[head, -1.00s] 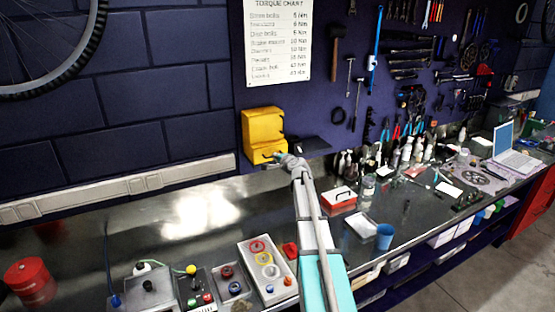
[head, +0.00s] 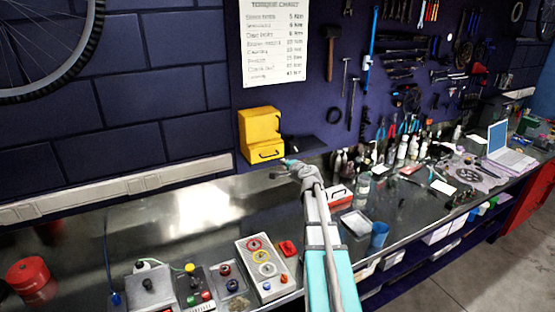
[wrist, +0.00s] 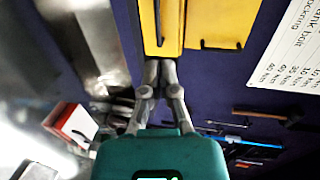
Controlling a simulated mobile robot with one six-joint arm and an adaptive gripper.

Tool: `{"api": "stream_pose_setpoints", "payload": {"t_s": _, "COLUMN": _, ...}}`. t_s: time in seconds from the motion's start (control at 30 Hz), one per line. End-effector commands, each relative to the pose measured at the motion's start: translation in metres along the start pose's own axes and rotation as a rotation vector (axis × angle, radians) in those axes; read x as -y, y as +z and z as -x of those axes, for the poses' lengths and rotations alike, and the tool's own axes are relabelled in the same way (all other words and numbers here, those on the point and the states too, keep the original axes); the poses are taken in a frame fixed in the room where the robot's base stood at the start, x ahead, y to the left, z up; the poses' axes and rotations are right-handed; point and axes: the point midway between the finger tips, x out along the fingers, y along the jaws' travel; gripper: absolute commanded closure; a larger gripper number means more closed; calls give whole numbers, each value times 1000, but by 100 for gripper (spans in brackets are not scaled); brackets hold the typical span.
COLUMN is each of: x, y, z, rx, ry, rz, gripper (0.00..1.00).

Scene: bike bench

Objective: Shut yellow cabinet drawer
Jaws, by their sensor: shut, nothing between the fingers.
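The yellow cabinet (head: 260,124) stands at the back of the metal bench against the dark wall. Its lower drawer (head: 266,154), with a dark handle, juts out a little past the upper front in the head view. In the wrist view, the turned picture shows the drawer (wrist: 172,28) beside the upper front (wrist: 222,20), whose handle is at its edge. My gripper (head: 280,171) is shut and empty, just in front of and slightly below the drawer. Its fingertips (wrist: 159,63) appear close to the drawer's front; I cannot tell whether they touch.
A dark flat item (head: 308,143) lies right of the cabinet. A red and white box (head: 340,195) and a blue cup (head: 379,234) stand right of my arm. Control boxes (head: 262,268) stand at the front left. The bench left of the cabinet is mostly clear.

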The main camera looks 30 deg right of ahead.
Motion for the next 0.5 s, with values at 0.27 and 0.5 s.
{"api": "stream_pose_setpoints", "payload": {"t_s": 0.27, "x": 0, "y": 1, "z": 34, "rx": 1, "ry": 1, "rz": 1, "gripper": 100}}
{"api": "stream_pose_setpoints", "payload": {"t_s": 0.5, "x": 0, "y": 1, "z": 40, "rx": 2, "ry": 0, "rz": 1, "gripper": 100}}
